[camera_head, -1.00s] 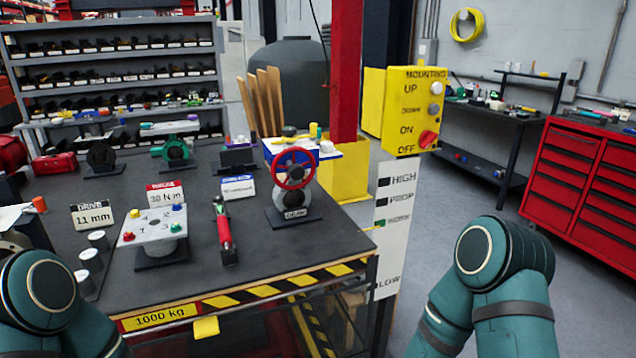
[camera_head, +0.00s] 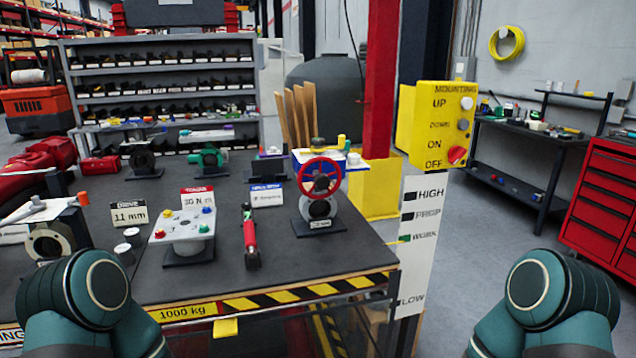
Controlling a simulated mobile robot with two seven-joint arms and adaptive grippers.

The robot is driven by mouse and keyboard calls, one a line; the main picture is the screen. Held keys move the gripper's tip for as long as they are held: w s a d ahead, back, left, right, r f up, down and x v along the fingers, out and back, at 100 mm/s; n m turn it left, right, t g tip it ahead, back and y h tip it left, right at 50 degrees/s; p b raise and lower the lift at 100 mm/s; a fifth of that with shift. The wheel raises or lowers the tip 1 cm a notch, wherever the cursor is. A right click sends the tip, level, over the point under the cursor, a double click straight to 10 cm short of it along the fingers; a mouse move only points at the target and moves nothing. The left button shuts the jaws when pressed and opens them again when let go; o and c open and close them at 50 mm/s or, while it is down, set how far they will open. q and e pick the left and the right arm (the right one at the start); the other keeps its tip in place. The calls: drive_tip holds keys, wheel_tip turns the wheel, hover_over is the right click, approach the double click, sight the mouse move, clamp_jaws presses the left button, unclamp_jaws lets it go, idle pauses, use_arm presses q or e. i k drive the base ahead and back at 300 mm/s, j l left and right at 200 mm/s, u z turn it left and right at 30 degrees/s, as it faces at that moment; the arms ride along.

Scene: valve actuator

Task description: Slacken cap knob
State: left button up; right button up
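A valve with a red handwheel (camera_head: 319,180) stands upright on a dark base at the right of the workbench. Its round grey body (camera_head: 318,208) is partly behind the wheel. I cannot tell which part is the cap knob. A white plate (camera_head: 184,232) with small coloured knobs stands on a dark stand to the left. A red-handled tool (camera_head: 250,240) lies between this plate and the valve. Only teal links of my two arms show at the bottom left and bottom right. Neither gripper is in view.
The workbench (camera_head: 290,262) has a striped front edge and some bare room between the tool and the valve. A yellow control box (camera_head: 443,118) stands beside a red post (camera_head: 381,80). A blue and white box (camera_head: 341,160) sits behind the valve. A red drawer cabinet (camera_head: 600,205) stands at right.

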sight(317, 142)
drive_tip(key=i+l, duration=0.15)
drive_tip(key=l, duration=0.2)
drive_tip(key=i+l+u, duration=0.1)
drive_tip(key=l, duration=0.3)
drive_tip(key=i+l, duration=0.2)
drive_tip(key=l, duration=0.15)
drive_tip(key=i+l+u, duration=0.1)
drive_tip(key=l, duration=0.25)
